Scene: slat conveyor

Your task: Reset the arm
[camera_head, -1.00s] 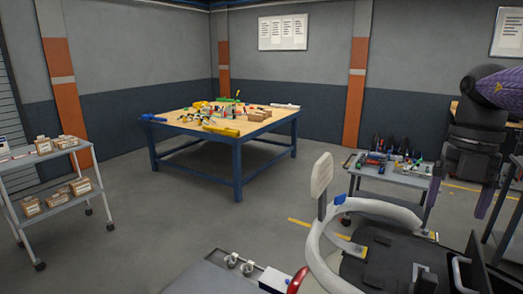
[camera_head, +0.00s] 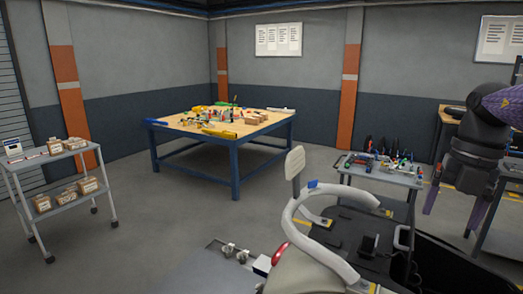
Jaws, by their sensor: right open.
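My right arm comes in at the right edge of the head view. Its open gripper (camera_head: 451,222) hangs with two purple fingers pointing down, spread apart and empty. It appears just right of the grey tool cart (camera_head: 392,176); its distance from the cart is hard to judge. My left gripper is not in view.
A blue-framed table (camera_head: 236,149) with a wooden top holds several small parts and boxes at the back. A grey shelf cart (camera_head: 82,193) with cartons stands at the left. Open floor (camera_head: 150,235) lies between them.

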